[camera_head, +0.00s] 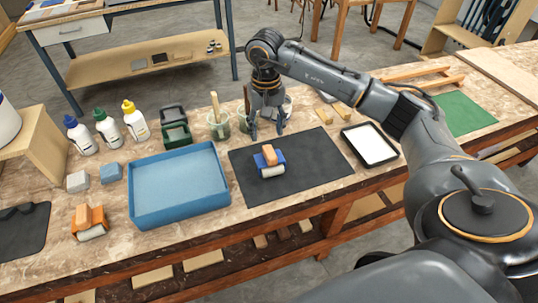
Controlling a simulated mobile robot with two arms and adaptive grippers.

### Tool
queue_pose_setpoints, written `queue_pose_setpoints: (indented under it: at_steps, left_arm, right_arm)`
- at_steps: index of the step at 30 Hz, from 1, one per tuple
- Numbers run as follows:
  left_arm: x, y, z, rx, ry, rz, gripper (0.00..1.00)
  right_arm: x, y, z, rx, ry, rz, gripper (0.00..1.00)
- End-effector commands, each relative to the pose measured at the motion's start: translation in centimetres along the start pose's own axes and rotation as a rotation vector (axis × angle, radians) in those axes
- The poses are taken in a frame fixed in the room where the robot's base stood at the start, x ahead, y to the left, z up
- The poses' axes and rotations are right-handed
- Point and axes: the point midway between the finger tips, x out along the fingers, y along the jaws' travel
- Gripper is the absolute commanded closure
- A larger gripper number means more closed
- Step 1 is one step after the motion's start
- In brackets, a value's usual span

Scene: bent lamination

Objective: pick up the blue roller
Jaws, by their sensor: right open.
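The blue roller (270,160) has a blue frame, an orange-tan grip on top and a pale roller at its front. It lies on the black mat (318,155) at the mat's left part. My right gripper (266,130) hangs pointing down beyond the roller, over the mat's far edge. Its fingers are apart, with nothing between them that I can see, and it is clear of the roller. My left gripper is out of view.
A blue tray (133,203) stands left of the mat. An orange roller (90,222) lies farther left. A white-topped tray (369,146) lies right of the mat. Bottles (107,130) stand back left.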

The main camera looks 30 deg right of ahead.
Motion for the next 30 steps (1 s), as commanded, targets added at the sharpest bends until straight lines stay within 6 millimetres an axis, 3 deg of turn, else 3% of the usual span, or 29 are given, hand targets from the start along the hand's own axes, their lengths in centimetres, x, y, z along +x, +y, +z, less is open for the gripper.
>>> queue_pose_setpoints:
  at_steps: [3, 11, 21, 29, 30]
  left_arm:
    - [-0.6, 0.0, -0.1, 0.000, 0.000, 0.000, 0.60]
    - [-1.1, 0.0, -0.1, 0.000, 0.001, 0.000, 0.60]
    - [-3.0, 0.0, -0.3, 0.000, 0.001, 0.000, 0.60]
    - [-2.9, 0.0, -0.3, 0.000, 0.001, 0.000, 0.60]
    - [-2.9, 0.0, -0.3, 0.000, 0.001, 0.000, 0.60]
  right_arm:
    - [2.0, 0.0, 0.1, 0.001, -0.004, 0.000, 0.45]
    - [4.0, 0.0, 0.0, 0.000, -0.001, -0.003, 0.45]
    - [8.4, 0.6, 0.0, 0.000, -0.002, -0.003, 0.45]
    - [8.8, 0.7, -0.1, 0.000, 0.001, -0.003, 0.45]
    - [8.8, 0.7, -0.1, 0.000, 0.001, -0.003, 0.51]
